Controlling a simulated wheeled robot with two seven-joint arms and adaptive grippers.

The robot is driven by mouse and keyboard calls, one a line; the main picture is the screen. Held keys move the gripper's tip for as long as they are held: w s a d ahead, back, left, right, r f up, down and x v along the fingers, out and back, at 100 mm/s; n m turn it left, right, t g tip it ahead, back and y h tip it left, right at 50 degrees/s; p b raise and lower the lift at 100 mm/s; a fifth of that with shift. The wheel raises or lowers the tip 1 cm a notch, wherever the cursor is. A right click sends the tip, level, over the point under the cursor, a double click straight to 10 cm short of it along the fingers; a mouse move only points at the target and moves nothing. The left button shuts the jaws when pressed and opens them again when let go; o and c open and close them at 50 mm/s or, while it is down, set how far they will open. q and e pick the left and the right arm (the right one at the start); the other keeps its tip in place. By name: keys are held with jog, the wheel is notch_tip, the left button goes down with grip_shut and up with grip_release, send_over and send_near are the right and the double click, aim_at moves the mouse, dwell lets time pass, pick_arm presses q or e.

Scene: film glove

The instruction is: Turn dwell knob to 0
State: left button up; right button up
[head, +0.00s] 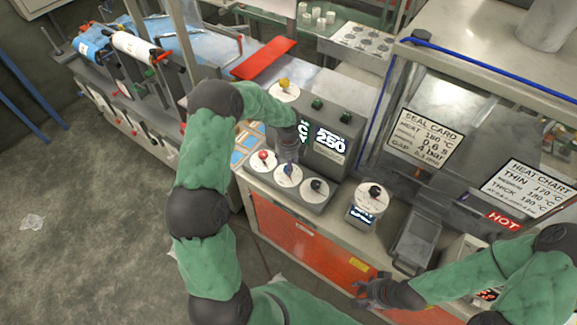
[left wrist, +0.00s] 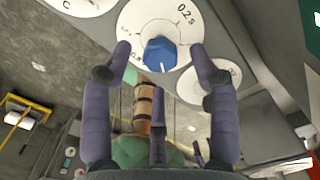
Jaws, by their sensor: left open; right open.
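A blue knob (left wrist: 160,55) sits on a round white dial (left wrist: 150,20) marked "0.2 s" in the left wrist view. Its seconds marking fits the dwell knob. A white mark shows at the knob's lower edge in that view. In the head view the blue knob (head: 288,171) is the middle one of the panel's front row. My left gripper (head: 289,152) is just above it, pointing down. Its fingers are open, one on each side of the knob; I cannot tell whether they touch it. My right gripper (head: 370,291) is open and empty by the bench's front edge.
A red knob (head: 264,156) and a black knob (head: 317,186) flank the blue one closely. The control box (head: 330,165) with a "250" display rises behind. A separate black-knobbed dial (head: 372,195) and a machine with a red "HOT" sign (head: 503,221) stand right.

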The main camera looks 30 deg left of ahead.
pick_arm(q)
jog(key=shift+f, duration=1.05)
jog(key=c, duration=1.1)
jog(key=shift+c, duration=0.2)
